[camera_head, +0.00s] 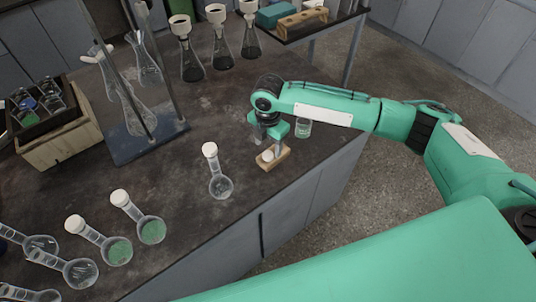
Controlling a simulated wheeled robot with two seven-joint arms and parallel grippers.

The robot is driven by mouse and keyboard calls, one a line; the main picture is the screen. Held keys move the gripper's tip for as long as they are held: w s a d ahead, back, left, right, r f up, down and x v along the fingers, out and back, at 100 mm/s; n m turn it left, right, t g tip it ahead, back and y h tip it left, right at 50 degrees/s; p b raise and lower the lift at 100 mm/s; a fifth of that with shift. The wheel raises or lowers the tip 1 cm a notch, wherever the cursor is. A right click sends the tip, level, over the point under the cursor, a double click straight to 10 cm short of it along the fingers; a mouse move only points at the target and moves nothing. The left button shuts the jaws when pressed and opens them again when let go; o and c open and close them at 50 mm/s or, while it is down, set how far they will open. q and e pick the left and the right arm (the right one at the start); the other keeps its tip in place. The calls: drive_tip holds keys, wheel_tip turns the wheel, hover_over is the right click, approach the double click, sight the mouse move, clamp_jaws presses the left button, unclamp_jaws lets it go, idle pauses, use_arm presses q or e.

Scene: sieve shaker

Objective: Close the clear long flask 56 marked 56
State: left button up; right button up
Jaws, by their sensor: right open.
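A clear long-necked flask (220,184) with a round bottom stands near the table's front edge, with a white piece (209,149) at its top. No number can be read on it, so I cannot tell whether it is flask 56. My right gripper (268,140) is open and points down, to the right of this flask and apart from it. Just below the gripper is a small wooden block (275,159) with a white stopper-like piece (267,155) on it. I cannot tell whether the fingers touch that piece. My left gripper is out of view.
A glass beaker (303,127) is behind my right gripper. A stand (150,145), a wooden crate (60,145) and funnel-topped flasks (192,66) stand farther back.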

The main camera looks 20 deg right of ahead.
sight(268, 154)
drive_tip(key=shift+s+f+p, duration=0.1)
drive_tip(key=shift+f+p, duration=0.2)
drive_tip(key=shift+f, duration=1.6)
drive_tip(key=shift+c, duration=0.5)
drive_tip(key=c, duration=1)
